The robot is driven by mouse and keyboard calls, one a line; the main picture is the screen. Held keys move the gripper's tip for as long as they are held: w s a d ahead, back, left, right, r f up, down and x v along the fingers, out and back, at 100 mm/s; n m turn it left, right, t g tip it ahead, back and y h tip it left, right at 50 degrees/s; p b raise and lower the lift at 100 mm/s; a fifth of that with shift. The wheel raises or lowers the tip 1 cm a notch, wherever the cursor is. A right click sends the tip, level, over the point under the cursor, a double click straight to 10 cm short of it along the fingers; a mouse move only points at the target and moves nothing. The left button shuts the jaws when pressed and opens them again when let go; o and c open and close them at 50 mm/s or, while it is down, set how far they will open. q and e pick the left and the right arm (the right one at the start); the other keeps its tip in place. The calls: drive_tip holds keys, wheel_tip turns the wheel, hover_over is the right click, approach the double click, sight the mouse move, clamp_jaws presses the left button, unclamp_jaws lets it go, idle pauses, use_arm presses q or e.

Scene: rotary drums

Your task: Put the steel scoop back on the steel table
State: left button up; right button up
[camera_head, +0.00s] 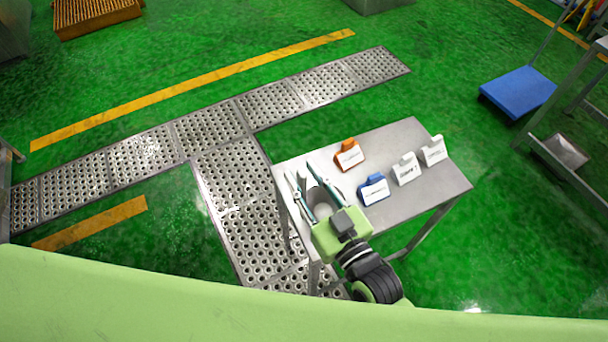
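The steel table (435,190) stands right of centre, with a bare grey top. My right gripper (301,170) is over its left end, its two long fingers apart and pointing toward the far left corner. A grey rounded shape (322,203) shows between the fingers near the palm. It may be the steel scoop, but I cannot tell it surely from a shadow or part of the gripper, nor whether the fingers touch it. No other scoop is plain to see. My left gripper is not in view.
On the table stand an orange tag holder (349,155), a blue one (374,189) and two white ones (405,170). A perforated metal walkway (235,200) runs beside the table. A blue platform trolley (519,91) is at the upper right.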

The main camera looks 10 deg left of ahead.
drive_tip(key=shift+r, duration=0.1)
drive_tip(key=shift+s+d, duration=0.1)
drive_tip(key=b+v, duration=0.2)
drive_tip(key=v, duration=0.9)
drive_tip(key=shift+s+d, duration=0.15)
drive_tip(key=shift+s, duration=0.15)
drive_tip(key=shift+r, duration=0.1)
